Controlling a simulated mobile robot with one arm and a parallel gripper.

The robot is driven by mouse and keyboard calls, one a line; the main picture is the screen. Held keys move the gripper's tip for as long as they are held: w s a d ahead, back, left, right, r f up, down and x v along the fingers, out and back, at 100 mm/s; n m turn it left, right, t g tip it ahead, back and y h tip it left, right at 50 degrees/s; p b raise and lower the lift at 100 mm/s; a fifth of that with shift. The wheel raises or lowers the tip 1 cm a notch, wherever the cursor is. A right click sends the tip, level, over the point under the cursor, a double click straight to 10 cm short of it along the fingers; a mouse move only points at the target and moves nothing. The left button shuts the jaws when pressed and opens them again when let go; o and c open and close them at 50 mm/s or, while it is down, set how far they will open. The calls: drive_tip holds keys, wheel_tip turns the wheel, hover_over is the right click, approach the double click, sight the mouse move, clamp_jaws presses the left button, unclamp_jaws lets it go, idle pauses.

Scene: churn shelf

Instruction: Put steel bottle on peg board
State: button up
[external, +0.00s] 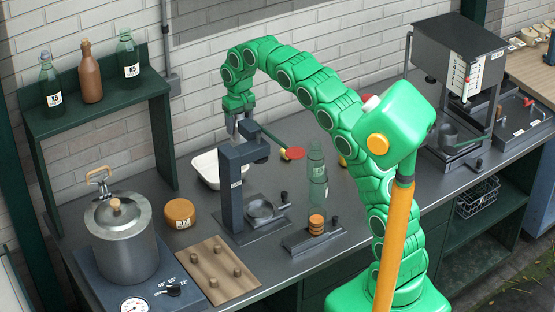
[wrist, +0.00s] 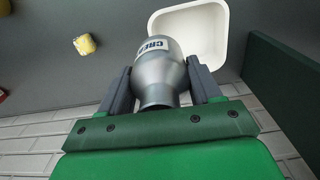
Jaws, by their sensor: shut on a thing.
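The steel bottle (wrist: 160,78) is silver with a narrowing neck and a pale label with dark letters, partly readable as "CRE". My gripper (wrist: 161,88) is shut on it, with one dark finger on each side near the neck. The peg board (external: 218,272) is a brown wooden board with several short pegs. It lies empty at the counter's front edge, in front of and left of my gripper.
The dark press stand (external: 230,190) rises between my gripper and the counter front. A white tray (external: 206,168) lies behind it and also shows in the wrist view (wrist: 218,20).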

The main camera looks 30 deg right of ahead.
drive_tip(key=s+a+r, duration=0.3)
drive_tip(key=a, duration=0.4)
drive_tip(key=s+a+r, duration=0.3)
drive_tip(key=s+a, duration=0.1)
drive_tip(key=a, duration=0.4)
drive_tip(key=s+a+n, duration=0.1)
drive_tip(key=s+a, duration=0.9)
drive_tip(key=s, duration=0.1)
drive_tip(key=s+d+f+n, duration=0.1)
drive_tip(key=s+d+f, duration=0.1)
drive_tip(key=s, duration=1)
drive_tip(key=s+d+f+n, duration=0.1)
drive_tip(key=s+f, duration=0.4)
drive_tip(key=s, duration=0.8)
drive_tip(key=shift+d+n, duration=0.35)
drive_tip(key=shift+n, duration=0.45)
drive_tip(key=w+a+f, duration=0.1)
drive_tip(key=w+a, duration=0.1)
drive_tip(key=w+a+f, duration=0.3)
drive_tip(key=w+a, duration=0.1)
drive_tip(key=shift+a+f, duration=0.2)
drive_tip(key=shift+a, duration=0.15)
drive_tip(key=shift+w+a+f, duration=0.55)
drive_tip(key=shift+a+f, duration=0.05)
drive_tip(key=shift+f, duration=0.4)
drive_tip(key=shift+w+a+f, duration=0.55)
drive_tip(key=shift+f, duration=0.4)
drive_tip(key=shift+w+a+f, duration=0.55)
drive_tip(key=shift+a+f, duration=0.05)
drive_tip(key=shift+f, duration=1.8)
